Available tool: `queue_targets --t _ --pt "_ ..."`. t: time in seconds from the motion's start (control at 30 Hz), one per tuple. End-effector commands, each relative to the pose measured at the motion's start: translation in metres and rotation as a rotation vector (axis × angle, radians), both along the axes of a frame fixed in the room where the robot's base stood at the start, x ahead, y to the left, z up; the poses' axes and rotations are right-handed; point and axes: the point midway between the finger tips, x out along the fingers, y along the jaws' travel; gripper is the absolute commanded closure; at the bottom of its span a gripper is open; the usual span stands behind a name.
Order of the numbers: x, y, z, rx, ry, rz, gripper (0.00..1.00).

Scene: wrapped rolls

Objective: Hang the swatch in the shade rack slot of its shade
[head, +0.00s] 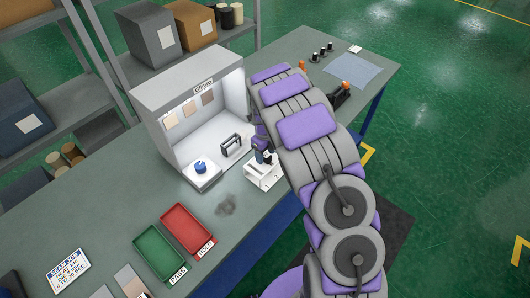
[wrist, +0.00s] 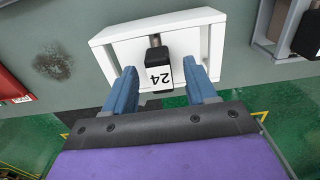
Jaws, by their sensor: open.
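My gripper (wrist: 163,72) is open, its two blue fingers on either side of a black block with a white tag reading 24 (wrist: 160,75). I see no clear grip on it. The block stands at a white stand (wrist: 108,40), which also shows in the head view (head: 264,182) below my arm. Three flat swatches in beige to brown shades (head: 190,107) hang on the back wall of a lit booth (head: 153,92). Flat pale and brown pieces (head: 130,281) lie at the table's near edge. I cannot tell which one is the task's swatch.
A green tray (head: 158,252) and a red tray (head: 188,230) lie left of the stand. The booth holds a black frame handle (head: 231,145) and a blue knob on a white base (head: 200,167). Bare table lies around a dark smudge.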

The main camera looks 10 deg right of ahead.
Motion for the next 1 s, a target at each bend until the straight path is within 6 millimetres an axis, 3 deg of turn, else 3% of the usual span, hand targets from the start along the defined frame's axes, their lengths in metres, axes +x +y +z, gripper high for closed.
queue_targets --t 0.27,0.8,1.0 --pt "0.001 0.0 0.014 0.0 -0.001 0.0 0.44" --pt "0.003 0.0 0.13 -0.001 -0.006 0.0 0.44" --pt "0.002 0.001 0.16 0.0 -0.002 0.0 0.44"
